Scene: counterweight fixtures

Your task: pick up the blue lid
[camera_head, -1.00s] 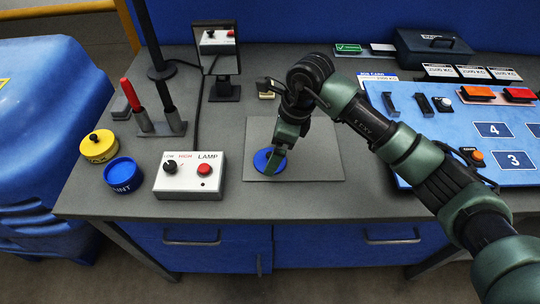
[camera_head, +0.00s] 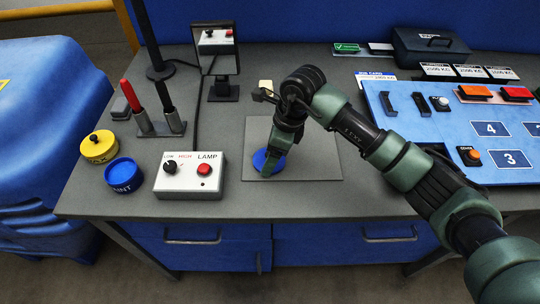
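The blue lid (camera_head: 260,156) is a round disc lying on the grey square mat (camera_head: 321,163) in the middle of the bench. My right gripper (camera_head: 270,168) points down over it, and its fingers cover much of the lid. I cannot tell whether the fingers are open or closed on it. My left gripper is out of view.
A lamp box (camera_head: 190,176) stands left of the mat. A blue paint tin (camera_head: 125,175) and a yellow tin (camera_head: 98,147) are farther left. A mirror (camera_head: 217,52) stands behind. A blue board (camera_head: 440,118) lies to the right.

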